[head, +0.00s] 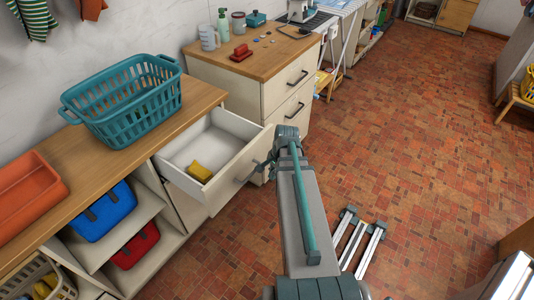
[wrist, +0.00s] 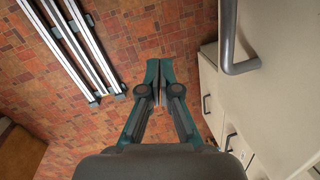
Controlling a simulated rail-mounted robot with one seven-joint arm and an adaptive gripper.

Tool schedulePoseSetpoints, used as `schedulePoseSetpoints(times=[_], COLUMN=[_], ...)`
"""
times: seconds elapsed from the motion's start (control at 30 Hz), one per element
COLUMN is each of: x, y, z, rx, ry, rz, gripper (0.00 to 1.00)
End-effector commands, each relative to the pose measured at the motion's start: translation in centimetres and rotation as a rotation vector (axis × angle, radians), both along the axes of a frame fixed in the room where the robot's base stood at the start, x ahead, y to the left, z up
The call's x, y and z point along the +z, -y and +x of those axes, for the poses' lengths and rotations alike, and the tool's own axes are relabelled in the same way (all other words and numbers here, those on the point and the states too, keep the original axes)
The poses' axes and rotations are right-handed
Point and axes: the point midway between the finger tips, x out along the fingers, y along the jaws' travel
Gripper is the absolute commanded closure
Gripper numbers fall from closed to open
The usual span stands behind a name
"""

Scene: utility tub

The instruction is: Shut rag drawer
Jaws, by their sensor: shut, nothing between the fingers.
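The rag drawer (head: 226,142) is a white drawer pulled out from the cabinet under the wooden counter, in the middle of the head view. A yellow cloth or sponge (head: 200,172) lies in it. My gripper (head: 256,170) is at the drawer's outer front, near its handle; my arm partly hides that side. In the wrist view my gripper (wrist: 159,92) is shut and empty, pointing along the drawer front. A grey bar handle (wrist: 236,62) and the pale front (wrist: 265,100) are to its right, apart from the fingers.
A teal basket (head: 125,100) and an orange tray (head: 28,195) stand on the counter. Blue (head: 105,212) and red (head: 135,245) bins sit on open shelves below. Rails (head: 362,240) lie on the brick floor, which is otherwise largely clear at right.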

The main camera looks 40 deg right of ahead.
Motion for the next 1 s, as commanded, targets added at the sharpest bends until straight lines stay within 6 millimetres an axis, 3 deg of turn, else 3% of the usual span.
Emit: schedulePoseSetpoints(times=[0.5, 0.77, 1.0], x=[9.2, 11.2, 9.6], y=[6.0, 7.0, 6.7], z=[3.2, 3.5, 4.2], rx=[-1.1, -1.32, -1.329], ry=[0.023, 0.015, 0.011], rz=[0.28, 0.359, 0.362], gripper=[1.0, 1.0, 1.0])
